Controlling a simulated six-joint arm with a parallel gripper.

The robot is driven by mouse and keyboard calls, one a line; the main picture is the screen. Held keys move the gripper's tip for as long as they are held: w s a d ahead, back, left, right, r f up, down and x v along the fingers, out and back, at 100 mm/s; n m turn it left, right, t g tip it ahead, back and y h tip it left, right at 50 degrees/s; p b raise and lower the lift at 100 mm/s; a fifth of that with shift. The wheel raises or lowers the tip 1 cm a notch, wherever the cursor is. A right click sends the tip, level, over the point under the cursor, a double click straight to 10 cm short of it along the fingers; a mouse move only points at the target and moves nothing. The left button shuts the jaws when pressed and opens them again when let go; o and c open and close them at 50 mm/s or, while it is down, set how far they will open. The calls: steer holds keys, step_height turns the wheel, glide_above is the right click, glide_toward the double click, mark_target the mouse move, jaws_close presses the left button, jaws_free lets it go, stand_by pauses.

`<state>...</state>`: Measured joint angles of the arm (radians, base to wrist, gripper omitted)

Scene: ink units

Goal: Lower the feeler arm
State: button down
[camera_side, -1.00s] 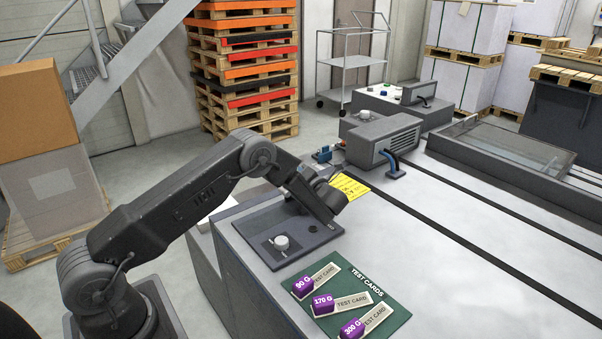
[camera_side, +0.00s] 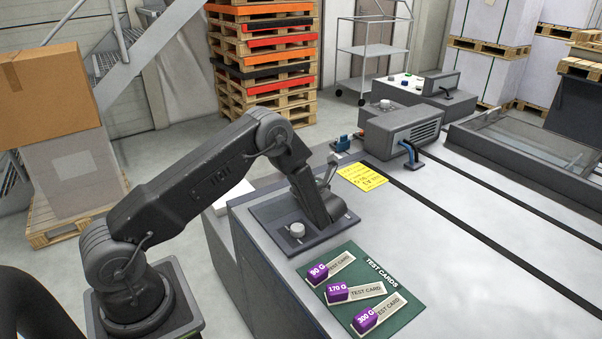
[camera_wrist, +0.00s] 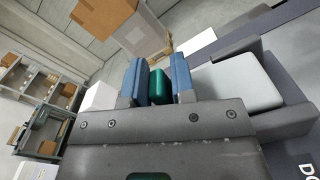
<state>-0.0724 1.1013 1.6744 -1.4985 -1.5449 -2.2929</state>
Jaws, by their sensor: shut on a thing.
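In the wrist view, my gripper (camera_wrist: 158,70) has two blue finger pads closed on a small dark green piece (camera_wrist: 157,88), which sits upright between them. I cannot tell how this piece joins the feeler arm, and I cannot pick the feeler arm out clearly. In the side view, the end of my arm hangs over the right part of a dark plate (camera_side: 268,217) on the machine's near corner, beside a light round knob (camera_side: 297,230). The fingers and the green piece are hidden there.
A green mat (camera_side: 405,296) with purple-ended test cards lies in front. A yellow note (camera_side: 362,176) and a grey vented unit (camera_side: 405,137) stand behind. A pale block (camera_wrist: 238,82) is close on the right in the wrist view. The bench to the right is mostly clear.

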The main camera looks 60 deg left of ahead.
steer(key=shift+s+f, duration=0.65)
steer(key=shift+f, duration=0.25)
steer(key=c, duration=1.1)
jaws_free()
steer(key=d, duration=0.9)
steer(key=d+r, duration=0.1)
steer(key=d, duration=0.4)
steer(key=shift+w, duration=0.25)
